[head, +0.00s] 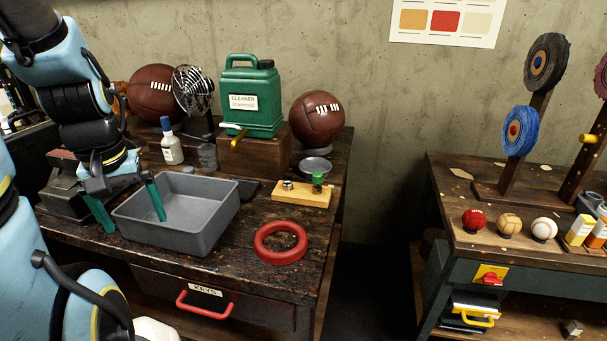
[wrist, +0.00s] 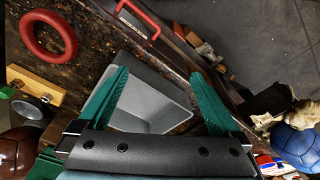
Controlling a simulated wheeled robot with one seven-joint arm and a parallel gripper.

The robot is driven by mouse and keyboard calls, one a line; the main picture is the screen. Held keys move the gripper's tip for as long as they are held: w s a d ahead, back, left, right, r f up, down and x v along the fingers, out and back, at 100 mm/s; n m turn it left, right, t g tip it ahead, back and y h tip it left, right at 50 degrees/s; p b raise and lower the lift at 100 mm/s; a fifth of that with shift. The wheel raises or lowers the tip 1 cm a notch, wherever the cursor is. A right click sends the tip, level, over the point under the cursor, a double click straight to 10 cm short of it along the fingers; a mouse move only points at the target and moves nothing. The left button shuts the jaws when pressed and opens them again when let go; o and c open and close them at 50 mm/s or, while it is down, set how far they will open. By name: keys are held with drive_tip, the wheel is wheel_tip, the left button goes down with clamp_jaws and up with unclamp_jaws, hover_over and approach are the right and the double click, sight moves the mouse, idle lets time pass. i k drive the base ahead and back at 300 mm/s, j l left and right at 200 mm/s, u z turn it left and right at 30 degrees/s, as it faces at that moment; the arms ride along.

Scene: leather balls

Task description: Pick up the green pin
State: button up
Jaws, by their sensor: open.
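The green pin (head: 318,181) stands upright on a small light wooden block (head: 290,198), to the right of the grey tray (head: 205,232). A metal knob (head: 287,186) sits beside it on the same block. My gripper (head: 136,222) is open and empty, pointing down over the left part of the tray, well to the left of the pin. In the wrist view, my gripper (wrist: 160,73) shows its two green fingers spread above the tray (wrist: 150,105). The wooden block (wrist: 45,91) is at the left edge there, with the pin (wrist: 7,92) partly in frame.
A red ring (head: 280,243) lies in front of the block. Behind it are a small metal dish (head: 315,166), a brown ball (head: 317,120) and a green cleaner can (head: 250,95) on a wooden box. A white bottle (head: 171,145) stands behind the tray.

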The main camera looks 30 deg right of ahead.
sight(317, 177)
drive_tip(key=k, duration=0.15)
drive_tip(key=k+u, duration=0.25)
drive_tip(key=u, duration=0.15)
drive_tip(key=k+j+u, duration=0.15)
drive_tip(key=u, duration=0.2)
drive_tip(key=k+l+u, duration=0.15)
drive_tip(key=l, duration=0.3)
drive_tip(key=k+l+u, duration=0.1)
drive_tip(key=l, duration=0.3)
drive_tip(key=k+l+u, duration=0.15)
drive_tip(key=k+l, duration=0.15)
drive_tip(key=k+l+u, duration=0.15)
drive_tip(key=l, duration=0.3)
drive_tip(key=k+l, duration=0.2)
drive_tip(key=l, duration=0.15)
drive_tip(key=k+l, duration=0.2)
drive_tip(key=l, duration=0.15)
